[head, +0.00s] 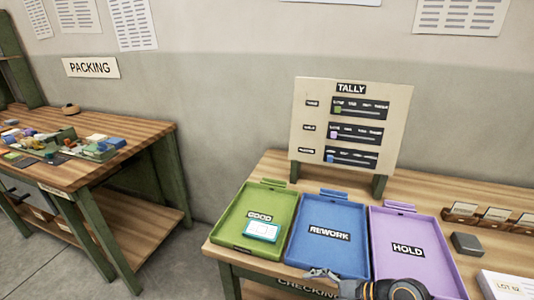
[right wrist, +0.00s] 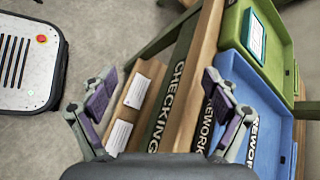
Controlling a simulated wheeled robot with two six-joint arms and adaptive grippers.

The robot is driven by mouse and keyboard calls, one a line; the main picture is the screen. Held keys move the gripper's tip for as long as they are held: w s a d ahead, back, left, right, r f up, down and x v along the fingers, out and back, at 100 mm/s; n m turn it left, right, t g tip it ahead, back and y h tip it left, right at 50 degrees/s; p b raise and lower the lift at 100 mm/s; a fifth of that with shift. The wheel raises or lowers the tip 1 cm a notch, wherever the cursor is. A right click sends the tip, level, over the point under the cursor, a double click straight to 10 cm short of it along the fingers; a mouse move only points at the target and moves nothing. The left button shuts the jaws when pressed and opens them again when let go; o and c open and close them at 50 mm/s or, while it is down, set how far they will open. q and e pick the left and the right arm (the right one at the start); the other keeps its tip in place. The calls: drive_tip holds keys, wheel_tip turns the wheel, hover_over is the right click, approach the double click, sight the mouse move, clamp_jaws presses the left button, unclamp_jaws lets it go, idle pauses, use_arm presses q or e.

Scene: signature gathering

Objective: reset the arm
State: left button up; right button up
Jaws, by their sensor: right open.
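My right gripper (right wrist: 160,92) is open and empty in the right wrist view, its two fingers spread apart above the front edge of the checking table (right wrist: 207,60). In the head view the right gripper (head: 322,275) shows at the bottom edge, by the front of the blue REWORK tray (head: 328,258). My left gripper is in neither view.
A green GOOD tray (head: 230,232) holds a teal-edged card (head: 262,231). A purple HOLD tray (head: 440,272) stands to the right of REWORK. A TALLY board (head: 303,140) stands behind the trays. A cluttered packing table (head: 150,140) is at left, with floor between.

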drive_tip(key=s+d+f+n+h, duration=0.3)
drive_tip(key=s+d+n+h, duration=0.25)
drive_tip(key=n, duration=0.25)
drive_tip(key=s+d+f+n+h, duration=0.4)
drive_tip(key=d+n+h, duration=0.1)
drive_tip(key=d+n, duration=0.25)
wheel_tip(320, 180, down, 23)
drive_tip(key=s+d+g+p, duration=0.2)
drive_tip(key=s+p, duration=0.1)
drive_tip(key=p, duration=0.1)
use_arm(q)
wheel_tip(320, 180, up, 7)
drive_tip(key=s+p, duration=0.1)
drive_tip(key=p, duration=0.2)
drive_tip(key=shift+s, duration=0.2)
use_arm(e)
drive_tip(key=s+f, duration=0.6)
drive_tip(key=s, duration=0.3)
drive_tip(key=s+d+f+g, duration=0.1)
drive_tip(key=s+f, duration=0.5)
drive_tip(key=s, duration=0.3)
drive_tip(key=shift+d, duration=0.2)
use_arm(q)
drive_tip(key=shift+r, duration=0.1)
